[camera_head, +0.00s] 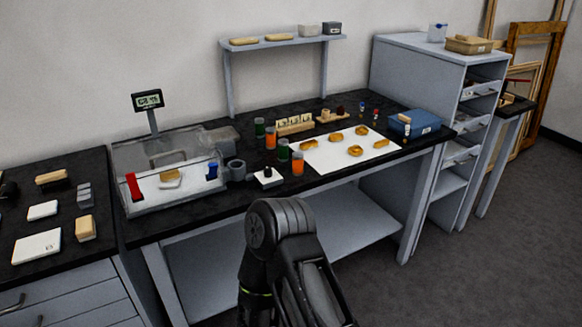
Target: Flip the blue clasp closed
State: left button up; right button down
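The blue clasp (212,171) is small and sits at the right part of the front of a grey, partly see-through case (150,207) on the black worktable. It is too small to tell whether it is open or closed. A longer red clasp (134,187) stands at the case's front left. A tan fragment on a white piece (170,178) shows inside the case. A dark link of one of my arms rises at the bottom centre, in front of the table and apart from the case. No gripper fingers show.
A display (148,100) stands on a post behind the case. Right of the case are a black-knobbed white block (267,177) and several orange and green jars (298,163). A white sheet (325,158) bears several golden pieces. A blue bin (414,125) stands at the table's right end.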

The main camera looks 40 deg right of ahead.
aim_at(213, 167)
jog(key=z, duration=0.9)
jog(key=i, duration=0.05)
